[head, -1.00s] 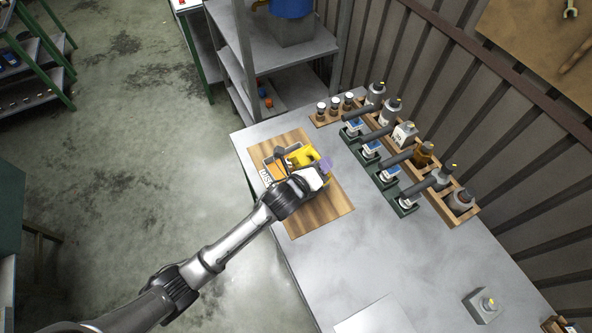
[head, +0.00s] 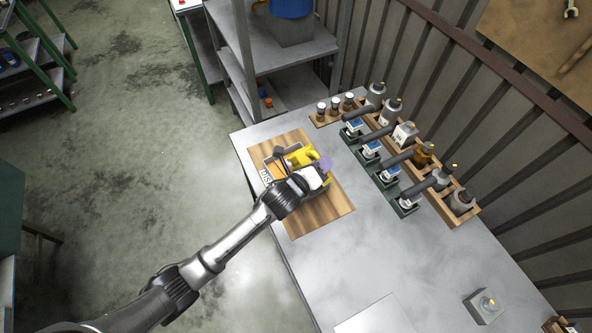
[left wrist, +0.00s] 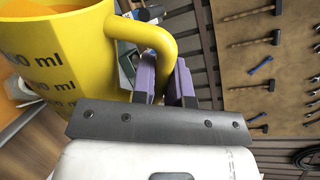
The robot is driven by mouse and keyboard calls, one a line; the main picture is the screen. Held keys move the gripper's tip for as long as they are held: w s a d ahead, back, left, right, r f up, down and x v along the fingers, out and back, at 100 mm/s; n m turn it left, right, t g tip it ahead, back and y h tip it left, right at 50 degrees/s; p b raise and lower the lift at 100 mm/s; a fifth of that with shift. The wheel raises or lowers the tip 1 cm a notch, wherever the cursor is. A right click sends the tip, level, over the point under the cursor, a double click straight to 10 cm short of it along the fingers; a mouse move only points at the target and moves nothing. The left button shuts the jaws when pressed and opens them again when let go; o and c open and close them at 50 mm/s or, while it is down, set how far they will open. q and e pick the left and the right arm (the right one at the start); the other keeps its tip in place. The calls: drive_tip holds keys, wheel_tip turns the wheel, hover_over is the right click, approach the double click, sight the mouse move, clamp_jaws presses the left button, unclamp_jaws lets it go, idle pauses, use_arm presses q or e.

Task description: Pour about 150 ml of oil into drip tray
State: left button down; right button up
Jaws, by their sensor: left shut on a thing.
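A yellow measuring jug (head: 301,157) is over the wooden board in the head view. The left wrist view shows the jug (left wrist: 70,50) large, with black ml marks and a loop handle, and it looks tilted. My left gripper (left wrist: 166,82) has purple fingers shut on the handle; it also shows in the head view (head: 325,163). A dark tray-like container (head: 267,176) with white lettering on its side lies just left of the jug and partly under it; it appears to be the drip tray. My right gripper is not in view.
The wooden board (head: 318,208) lies on the grey table (head: 365,235). Several bottles stand in a wooden rack (head: 437,203) at the right, beside dark green holders (head: 407,206). Small jars (head: 334,105) stand behind. The table's front right is mostly clear, with a grey button box (head: 484,305).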

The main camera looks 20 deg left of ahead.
use_arm(q)
drive_tip(key=shift+a+r, duration=0.1)
drive_tip(key=shift+a, duration=0.05)
idle(0.8)
drive_tip(key=shift+w, duration=0.1)
idle(0.7)
drive_tip(key=shift+a+n, duration=0.2)
drive_tip(key=shift+n, duration=0.1)
idle(0.7)
idle(0.3)
